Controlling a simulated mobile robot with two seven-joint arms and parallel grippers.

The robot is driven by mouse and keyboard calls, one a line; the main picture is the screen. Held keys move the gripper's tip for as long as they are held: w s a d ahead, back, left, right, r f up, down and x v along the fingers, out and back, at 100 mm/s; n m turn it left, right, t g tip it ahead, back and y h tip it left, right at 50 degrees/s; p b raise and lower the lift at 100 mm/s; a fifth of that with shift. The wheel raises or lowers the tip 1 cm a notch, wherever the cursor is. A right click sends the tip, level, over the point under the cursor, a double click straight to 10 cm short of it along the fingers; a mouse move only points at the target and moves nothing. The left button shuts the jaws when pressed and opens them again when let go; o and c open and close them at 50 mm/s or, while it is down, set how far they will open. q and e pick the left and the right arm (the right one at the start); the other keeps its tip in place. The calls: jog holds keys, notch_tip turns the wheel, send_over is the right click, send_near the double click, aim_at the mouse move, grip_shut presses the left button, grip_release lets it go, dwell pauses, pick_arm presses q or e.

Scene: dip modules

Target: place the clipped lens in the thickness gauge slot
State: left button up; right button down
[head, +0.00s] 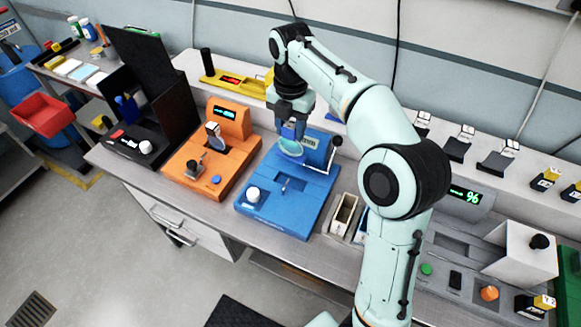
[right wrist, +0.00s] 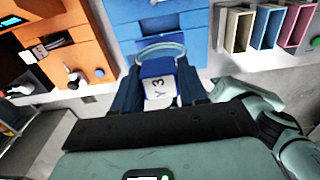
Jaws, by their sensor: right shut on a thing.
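My right gripper (head: 291,128) is shut on the clipped lens, above the back of a blue bench instrument. The round clear lens (head: 290,147) hangs below the fingers in the head view. In the right wrist view, the lens (right wrist: 161,51) sticks out ahead of a blue clip with a white label (right wrist: 160,92) reading "Y 3", between my blue fingers. The blue instrument (head: 266,205) has a white knob, a small lever and an upright display block (head: 316,149), partly hidden by my gripper. I cannot read which instrument is the thickness gauge, and no slot shows clearly. My left gripper is out of view.
An orange instrument (head: 240,160) with a green display stands to the left, with a black boxy unit (head: 182,120) beyond it. Narrow open bins (head: 343,214) stand right of the blue instrument. Several labelled clips rest on the back shelf. My right arm hides part of the bench.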

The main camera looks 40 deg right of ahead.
aim_at(291, 155)
notch_tip(291, 155, down, 8)
jog(key=shift+f+b, duration=0.1)
jog(key=shift+b, duration=0.65)
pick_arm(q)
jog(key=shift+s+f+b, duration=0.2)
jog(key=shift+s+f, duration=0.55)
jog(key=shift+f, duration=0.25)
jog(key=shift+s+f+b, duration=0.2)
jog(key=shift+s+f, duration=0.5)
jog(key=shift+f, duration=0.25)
pick_arm(e)
jog(key=shift+f, duration=2.45)
jog(key=shift+w, duration=0.1)
jog(key=shift+f, duration=0.2)
jog(key=c, duration=0.8)
grip_release()
jog(key=shift+c, duration=0.2)
jog(key=shift+o, duration=1.2)
